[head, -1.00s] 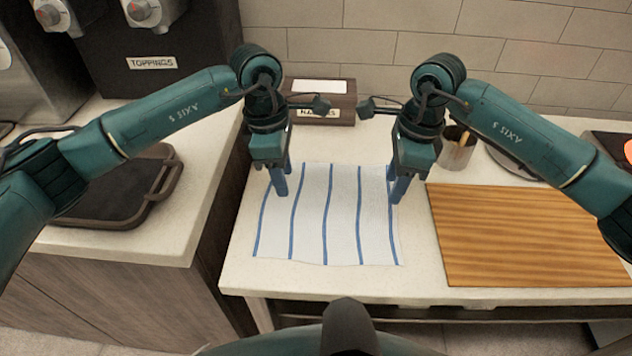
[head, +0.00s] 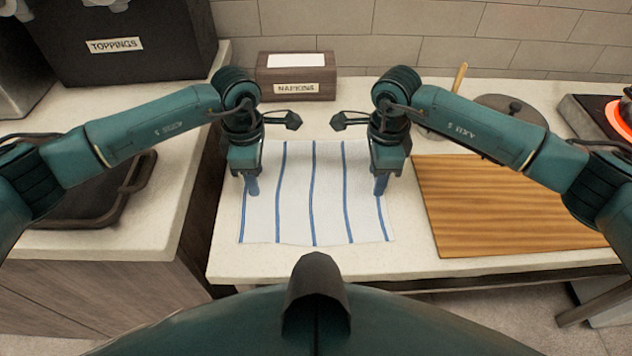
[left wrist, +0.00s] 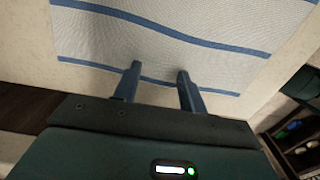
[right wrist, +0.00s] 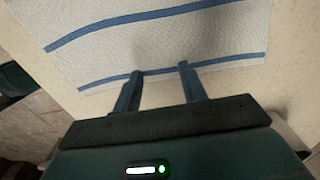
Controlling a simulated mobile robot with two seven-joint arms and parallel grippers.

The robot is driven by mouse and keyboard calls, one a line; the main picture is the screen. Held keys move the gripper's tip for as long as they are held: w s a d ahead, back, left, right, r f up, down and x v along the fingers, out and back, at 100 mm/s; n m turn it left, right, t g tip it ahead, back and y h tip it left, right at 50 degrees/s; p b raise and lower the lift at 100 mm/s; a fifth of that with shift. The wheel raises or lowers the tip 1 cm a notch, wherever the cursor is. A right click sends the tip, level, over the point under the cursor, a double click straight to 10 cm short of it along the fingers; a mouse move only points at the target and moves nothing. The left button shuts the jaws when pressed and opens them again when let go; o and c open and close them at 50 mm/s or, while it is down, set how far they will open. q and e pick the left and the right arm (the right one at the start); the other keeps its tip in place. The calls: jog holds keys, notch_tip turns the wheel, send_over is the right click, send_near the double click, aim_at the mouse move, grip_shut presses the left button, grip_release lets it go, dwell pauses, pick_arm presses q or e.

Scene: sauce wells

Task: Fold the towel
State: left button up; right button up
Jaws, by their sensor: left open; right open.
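A white towel with blue stripes (head: 313,205) lies spread flat on the pale counter. My left gripper (head: 252,187) is open over the towel's left edge. In the left wrist view its fingers (left wrist: 156,84) point at the outer blue stripe, with nothing between them. My right gripper (head: 381,185) is open over the towel's right edge. In the right wrist view its fingers (right wrist: 160,72) reach the towel's outer stripe, also empty. I cannot tell whether the fingertips touch the cloth. The towel's far corners are partly hidden by my arms in the head view.
A wooden board (head: 500,205) lies to the right of the towel. A napkin box (head: 296,78) stands behind it against the wall. A glowing red burner (head: 615,118) is at the far right.

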pick_arm(q)
jog(key=shift+f, duration=0.25)
pick_arm(e)
jog(key=shift+f, duration=0.25)
pick_arm(q)
jog(key=shift+r, duration=0.15)
jog(key=shift+c, duration=0.2)
pick_arm(e)
jog(key=shift+r, duration=0.1)
jog(key=shift+c, duration=0.2)
pick_arm(q)
jog(key=shift+c, duration=0.8)
pick_arm(e)
jog(key=shift+c, duration=0.8)
pick_arm(q)
grip_shut()
pick_arm(e)
grip_shut()
pick_arm(q)
jog(key=shift+r, duration=0.1)
pick_arm(e)
jog(key=shift+r, duration=0.1)
